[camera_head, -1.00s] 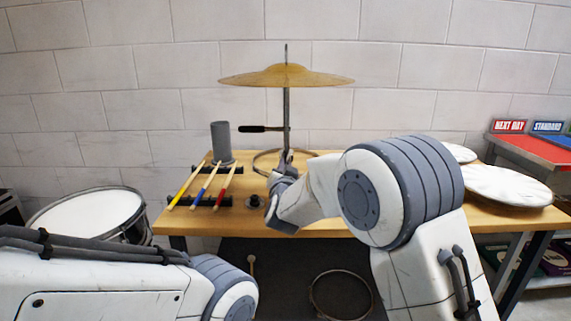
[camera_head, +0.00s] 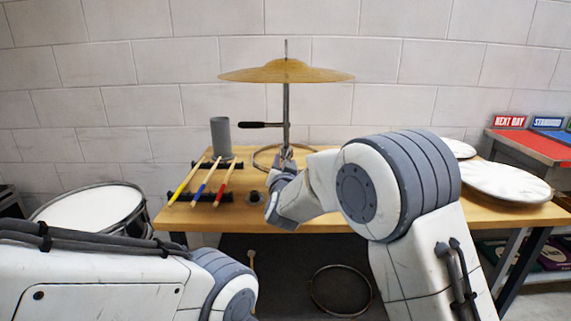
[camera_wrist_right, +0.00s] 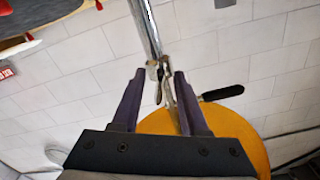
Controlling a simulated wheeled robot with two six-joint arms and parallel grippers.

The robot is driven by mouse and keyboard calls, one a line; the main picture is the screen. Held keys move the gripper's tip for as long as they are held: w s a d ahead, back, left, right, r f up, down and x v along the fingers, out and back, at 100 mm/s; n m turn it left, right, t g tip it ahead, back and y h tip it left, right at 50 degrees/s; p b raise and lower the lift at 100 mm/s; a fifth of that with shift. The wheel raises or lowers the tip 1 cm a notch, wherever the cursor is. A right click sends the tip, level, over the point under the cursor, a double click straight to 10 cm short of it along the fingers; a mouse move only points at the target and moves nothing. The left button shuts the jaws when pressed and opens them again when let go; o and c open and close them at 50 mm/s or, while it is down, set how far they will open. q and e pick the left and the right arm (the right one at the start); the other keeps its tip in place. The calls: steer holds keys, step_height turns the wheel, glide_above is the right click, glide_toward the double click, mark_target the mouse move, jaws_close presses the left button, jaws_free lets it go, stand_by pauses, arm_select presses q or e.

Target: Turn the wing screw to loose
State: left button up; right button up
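The cymbal stand (camera_head: 286,110) rises from the back of the wooden bench and carries a golden cymbal (camera_head: 287,72). My right gripper (camera_head: 287,157) is low at its pole, small and partly hidden by my own wrist. In the right wrist view, the pole (camera_wrist_right: 143,25) comes down from the top, with the image turned over. A small metal wing screw (camera_wrist_right: 159,82) on the pole's clamp lies between the two dark fingers of my right gripper (camera_wrist_right: 160,74). The fingers are apart, with gaps visible on both sides of the screw. My left gripper is out of view; only its arm shows.
A black-handled rod (camera_head: 255,125) sticks out left from the stand, also seen in the wrist view (camera_wrist_right: 222,92). Drumsticks (camera_head: 205,183) on a rack and a grey cup (camera_head: 221,139) stand left. White drumheads (camera_head: 506,182) lie right. A drum (camera_head: 88,213) is at far left.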

steer(key=s, duration=1)
steer(key=shift+s+b, duration=0.25)
steer(key=shift+b, duration=0.1)
